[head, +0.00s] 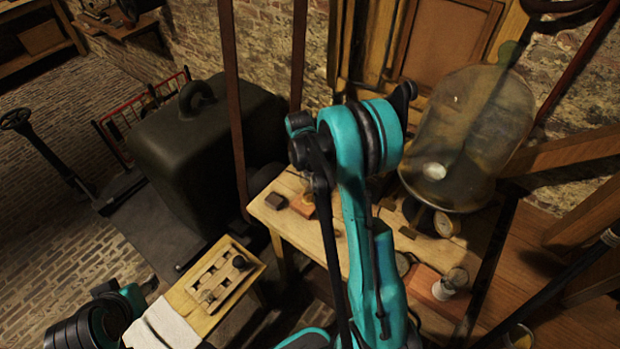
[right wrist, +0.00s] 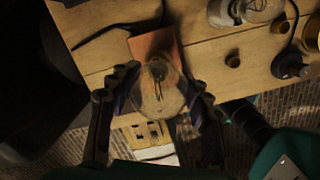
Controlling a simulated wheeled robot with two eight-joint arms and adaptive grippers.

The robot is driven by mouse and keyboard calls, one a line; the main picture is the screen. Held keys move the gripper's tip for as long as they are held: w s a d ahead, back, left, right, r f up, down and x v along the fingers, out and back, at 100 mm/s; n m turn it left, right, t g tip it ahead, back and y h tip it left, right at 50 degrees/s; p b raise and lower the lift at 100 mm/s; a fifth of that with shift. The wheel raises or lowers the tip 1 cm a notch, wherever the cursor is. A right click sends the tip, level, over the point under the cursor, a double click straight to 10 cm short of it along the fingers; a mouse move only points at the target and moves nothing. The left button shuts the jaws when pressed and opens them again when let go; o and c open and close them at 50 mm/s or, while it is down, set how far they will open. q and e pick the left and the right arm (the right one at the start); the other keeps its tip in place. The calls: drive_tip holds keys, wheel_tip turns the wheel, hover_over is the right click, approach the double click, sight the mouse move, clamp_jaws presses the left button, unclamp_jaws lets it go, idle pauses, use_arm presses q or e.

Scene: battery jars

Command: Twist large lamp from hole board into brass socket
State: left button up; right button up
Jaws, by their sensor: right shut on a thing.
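In the right wrist view my right gripper (right wrist: 160,90) is shut on the large lamp (right wrist: 160,98), a clear glass bulb with its filament showing inside. The lamp sits between the dark fingers, in line with a reddish-brown wooden block (right wrist: 150,43) on the table. A dark round part shows at the lamp's far end; I cannot tell whether it touches a socket. In the head view a similar block (head: 302,207) with a small fitting on it is partly behind my right arm. The hole board (head: 233,262) stands lower left.
The wooden table (head: 277,222) also bears a large glass bell jar (head: 468,125), a brass dial (head: 445,224) and another reddish block (head: 425,283) with a small glass piece. A white cloth (head: 163,328) lies beside the hole board. A large dark tank (head: 205,150) stands left of the table.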

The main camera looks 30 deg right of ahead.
drive_tip(key=m+b, duration=0.1)
drive_tip(key=m, duration=0.2)
drive_tip(key=shift+s+f+g, duration=0.1)
drive_tip(key=shift+g, duration=0.2)
drive_tip(key=m, duration=0.3)
drive_tip(key=shift+b, duration=0.35)
drive_tip(key=m+b, duration=0.1)
drive_tip(key=m, duration=0.2)
drive_tip(key=shift+s+a+m+g+y, duration=0.1)
drive_tip(key=shift+m+g+y, duration=0.2)
drive_tip(key=shift+m, duration=1.6)
